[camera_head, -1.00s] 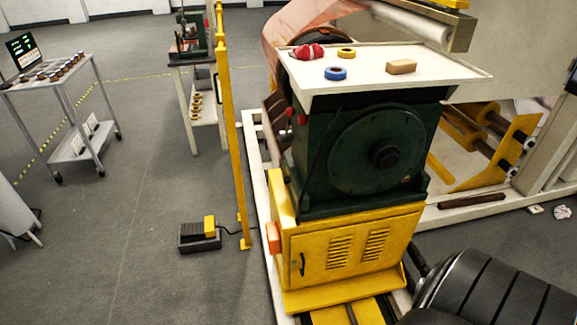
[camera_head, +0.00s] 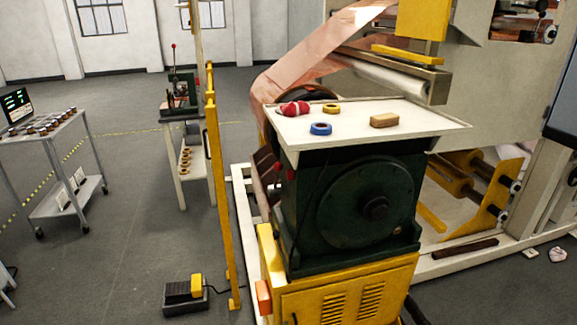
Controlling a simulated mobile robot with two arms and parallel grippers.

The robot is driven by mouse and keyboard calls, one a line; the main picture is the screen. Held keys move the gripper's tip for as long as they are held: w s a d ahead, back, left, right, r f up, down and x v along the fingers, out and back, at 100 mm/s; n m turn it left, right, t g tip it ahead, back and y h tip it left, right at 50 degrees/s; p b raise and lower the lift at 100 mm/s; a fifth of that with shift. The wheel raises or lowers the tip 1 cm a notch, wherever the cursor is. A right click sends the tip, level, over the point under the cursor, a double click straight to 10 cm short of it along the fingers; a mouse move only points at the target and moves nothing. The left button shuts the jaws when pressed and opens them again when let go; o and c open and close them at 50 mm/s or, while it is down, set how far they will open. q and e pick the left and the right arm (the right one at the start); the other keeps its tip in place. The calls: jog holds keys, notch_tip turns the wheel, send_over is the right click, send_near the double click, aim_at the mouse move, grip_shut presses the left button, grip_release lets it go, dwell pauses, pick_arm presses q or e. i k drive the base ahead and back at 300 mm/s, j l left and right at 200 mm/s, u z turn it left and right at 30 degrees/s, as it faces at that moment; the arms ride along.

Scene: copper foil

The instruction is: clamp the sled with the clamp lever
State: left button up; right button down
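A dark green machine housing (camera_head: 310,215) with a round black hub (camera_head: 376,208) stands on a yellow vented cabinet (camera_head: 345,295). I cannot tell for sure which part is the sled; the cabinet's lower part is cut off by the bottom edge. Two small red knobs, one of them here (camera_head: 291,175), show at the housing's left side. A thin dark rod (camera_head: 314,160) leans across its front. An orange block (camera_head: 263,297) sits on the cabinet's left edge. I cannot tell which of these is the clamp lever. Neither of my grippers is in view.
A white tray top (camera_head: 350,125) carries tape rolls, a red item and a tan block. Copper foil (camera_head: 310,55) runs behind. A yellow post (camera_head: 219,200) and a foot pedal (camera_head: 185,296) stand left. A cart (camera_head: 65,195) is far left. Grey floor between is open.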

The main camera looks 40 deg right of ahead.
aim_at(275, 190)
jog(key=i+j+z, duration=0.15)
jog(key=z, duration=0.2)
jog(key=i+j+z, duration=0.15)
jog(key=z, duration=0.25)
jog(key=i+j+z, duration=0.2)
jog(key=z, duration=0.15)
jog(key=i+j, duration=0.15)
jog(key=j, duration=0.25)
jog(key=i+j+z, duration=0.15)
jog(key=j, duration=0.2)
jog(key=i+j, duration=0.15)
jog(key=j, duration=0.25)
jog(key=i+j+z, duration=0.15)
jog(key=j, duration=0.25)
jog(key=i+j, duration=0.15)
jog(key=j, duration=0.25)
jog(key=i+j+z, duration=0.1)
jog(key=j, duration=0.35)
jog(key=i+j+z, duration=0.1)
jog(key=j, duration=0.3)
